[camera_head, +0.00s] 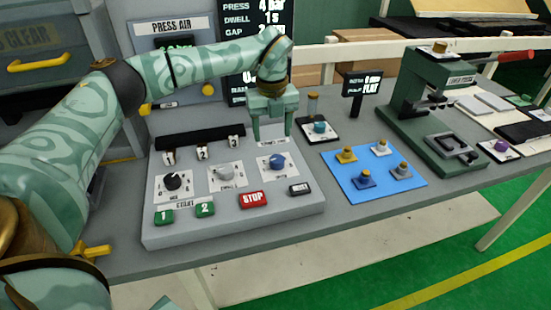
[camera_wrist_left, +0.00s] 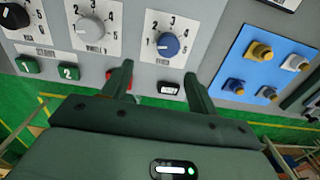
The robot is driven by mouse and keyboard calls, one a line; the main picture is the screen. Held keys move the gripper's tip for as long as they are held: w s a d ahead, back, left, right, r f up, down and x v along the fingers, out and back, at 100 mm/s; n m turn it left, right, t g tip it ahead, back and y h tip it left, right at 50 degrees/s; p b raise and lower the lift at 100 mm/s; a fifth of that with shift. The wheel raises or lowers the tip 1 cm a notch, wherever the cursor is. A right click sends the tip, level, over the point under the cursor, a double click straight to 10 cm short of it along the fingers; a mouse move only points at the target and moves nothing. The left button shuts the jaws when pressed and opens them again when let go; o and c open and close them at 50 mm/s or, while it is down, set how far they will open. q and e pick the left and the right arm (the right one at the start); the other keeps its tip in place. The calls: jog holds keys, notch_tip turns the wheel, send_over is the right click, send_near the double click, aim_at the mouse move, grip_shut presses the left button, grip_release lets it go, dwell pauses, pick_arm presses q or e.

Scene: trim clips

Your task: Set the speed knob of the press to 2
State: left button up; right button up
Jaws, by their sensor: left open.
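The press control panel (camera_head: 312,200) is a grey sloped box with three dial knobs: a black knob (camera_head: 172,181), a grey knob (camera_head: 226,173) and a blue knob (camera_head: 277,162). Their small captions are too blurred to read surely, so I cannot tell which is speed. The blue knob (camera_wrist_left: 168,44) has a numbered plate around it; its exact setting is unclear. My left gripper (camera_head: 272,138) is open and empty, pointing down above the panel near the blue knob. In the left wrist view the knob lies beyond the gap between the fingertips (camera_wrist_left: 158,76), apart from them. My right gripper is not in view.
The panel also has green buttons 1 (camera_head: 164,217) and 2 (camera_head: 204,209), a red STOP button (camera_head: 253,199) and a black button (camera_head: 300,189). A blue mat (camera_head: 372,174) with several small knobbed parts and a green lever press (camera_head: 415,95) stand to the right.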

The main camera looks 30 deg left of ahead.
aim_at(277, 158)
pick_arm(q)
jog(key=f, duration=0.2)
jog(key=w+f, duration=0.1)
jog(key=f, duration=0.1)
jog(key=w+f+b, duration=0.1)
jog(key=f, duration=0.1)
jog(key=shift+w+d+f, duration=0.1)
jog(key=shift+w+d, duration=0.05)
jog(key=shift+d, duration=0.1)
jog(key=shift+s+a+f+b, duration=0.1)
jog(key=shift+s+f+b, duration=0.1)
jog(key=shift+f, duration=0.4)
jog(key=shift+s+f+b, duration=0.1)
jog(key=shift+s+f, duration=0.05)
jog(key=shift+f, duration=0.45)
jog(key=shift+s+f, duration=0.1)
jog(key=shift+f, duration=0.5)
jog(key=shift+w+f, duration=0.1)
jog(key=shift+w, duration=0.15)
jog(key=shift+s, duration=0.1)
jog(key=c, duration=0.7)
jog(key=shift+c, duration=1.4)
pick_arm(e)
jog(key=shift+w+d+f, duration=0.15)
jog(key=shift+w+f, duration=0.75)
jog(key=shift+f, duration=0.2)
